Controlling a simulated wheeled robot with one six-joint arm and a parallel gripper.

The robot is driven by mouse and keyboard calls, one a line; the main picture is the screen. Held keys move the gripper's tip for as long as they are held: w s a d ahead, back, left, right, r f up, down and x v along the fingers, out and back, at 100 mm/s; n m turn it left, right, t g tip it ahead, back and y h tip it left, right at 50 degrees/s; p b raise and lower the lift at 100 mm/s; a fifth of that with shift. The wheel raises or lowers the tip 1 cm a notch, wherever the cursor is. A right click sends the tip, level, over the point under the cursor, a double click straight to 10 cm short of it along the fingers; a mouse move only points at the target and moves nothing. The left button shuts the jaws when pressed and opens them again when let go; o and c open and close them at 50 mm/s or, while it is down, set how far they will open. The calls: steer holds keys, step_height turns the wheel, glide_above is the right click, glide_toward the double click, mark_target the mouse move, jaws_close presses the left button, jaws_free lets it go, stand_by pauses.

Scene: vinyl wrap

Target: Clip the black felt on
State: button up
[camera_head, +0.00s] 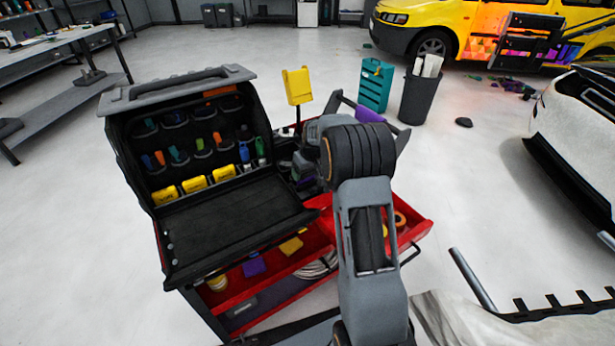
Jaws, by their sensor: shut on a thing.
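My gripper (303,172) is at the end of my arm, over the right side of the tool cart, and points down. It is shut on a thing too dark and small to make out. My arm covers part of this area. A yellow squeegee (298,86) stands upright on a thin black post behind my wrist, apart from the gripper. I cannot pick out the black felt for sure against the dark parts around the gripper.
A black tool case (240,222) with several tools and yellow boxes in its lid sits open on the red cart (320,256). Its drawers are pulled out. A teal box (374,86) and a dark bin (420,98) stand behind. A white car (575,130) is at right.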

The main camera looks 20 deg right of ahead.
steer(key=shift+f, duration=0.25)
stand_by(0.4)
steer(key=o, duration=0.8)
steer(key=v, duration=1.4)
